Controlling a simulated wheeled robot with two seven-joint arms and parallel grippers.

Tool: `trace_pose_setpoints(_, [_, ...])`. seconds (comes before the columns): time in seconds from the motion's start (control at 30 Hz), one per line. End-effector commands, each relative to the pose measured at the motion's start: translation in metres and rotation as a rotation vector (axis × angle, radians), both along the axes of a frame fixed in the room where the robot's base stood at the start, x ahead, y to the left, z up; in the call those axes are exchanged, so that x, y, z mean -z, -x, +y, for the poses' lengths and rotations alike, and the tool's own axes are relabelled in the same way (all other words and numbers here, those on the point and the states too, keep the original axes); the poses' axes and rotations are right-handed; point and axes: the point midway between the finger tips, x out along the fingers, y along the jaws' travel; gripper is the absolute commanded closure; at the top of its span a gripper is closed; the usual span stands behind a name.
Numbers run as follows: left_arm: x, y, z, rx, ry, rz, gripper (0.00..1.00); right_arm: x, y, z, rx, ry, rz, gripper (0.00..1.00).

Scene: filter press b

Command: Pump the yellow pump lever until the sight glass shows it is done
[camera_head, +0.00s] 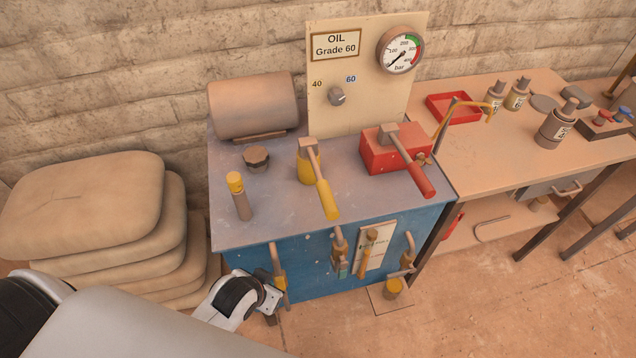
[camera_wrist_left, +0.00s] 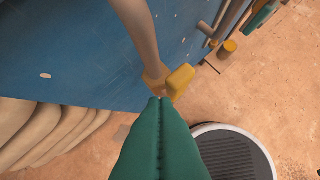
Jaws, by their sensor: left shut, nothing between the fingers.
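The yellow pump lever (camera_head: 326,199) slopes down and forward from its yellow pump body (camera_head: 305,168) on top of the blue cabinet. A short upright cylinder with a yellow cap (camera_head: 240,200) stands left of it; I cannot tell whether this is the sight glass. My left gripper (camera_head: 277,296) is low at the cabinet's front left, well below the lever. In the left wrist view its green fingers (camera_wrist_left: 160,100) are shut and empty, close to a yellow-handled pipe fitting (camera_wrist_left: 180,81); I cannot tell whether they touch. My right gripper is not in view.
A red pump with a red lever (camera_head: 415,178) stands right of the yellow one. A gauge panel (camera_head: 355,110) stands behind. Taps and pipes (camera_head: 340,245) stick out from the cabinet front. Stacked sacks (camera_head: 90,205) stand at left, a bench (camera_head: 480,160) at right.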

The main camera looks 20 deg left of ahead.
Motion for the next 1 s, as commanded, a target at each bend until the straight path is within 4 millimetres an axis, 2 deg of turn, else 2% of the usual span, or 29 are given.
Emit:
trace_pose_setpoints(0.03, [-0.019, -0.001, 0.000, -0.001, 0.001, -0.017, 1.00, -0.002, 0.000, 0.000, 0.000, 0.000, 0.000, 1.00])
trace_pose_setpoints(0.17, [-0.066, -0.011, 0.003, -0.010, 0.002, -0.099, 1.00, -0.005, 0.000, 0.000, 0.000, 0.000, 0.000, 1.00])
trace_pose_setpoints(0.47, [-0.097, -0.070, 0.019, 0.002, 0.048, -0.439, 1.00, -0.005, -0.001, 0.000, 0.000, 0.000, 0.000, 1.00])
trace_pose_setpoints(0.7, [-0.144, -0.111, 0.020, 0.113, 0.177, -0.751, 1.00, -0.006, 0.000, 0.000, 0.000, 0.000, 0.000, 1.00])
trace_pose_setpoints(0.83, [-0.169, -0.121, 0.015, 0.218, 0.287, -0.888, 1.00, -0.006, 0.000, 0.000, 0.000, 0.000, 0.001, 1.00])
trace_pose_setpoints(1.0, [-0.198, -0.120, 0.007, 0.392, 0.451, -1.006, 1.00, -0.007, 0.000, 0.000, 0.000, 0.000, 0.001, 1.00])
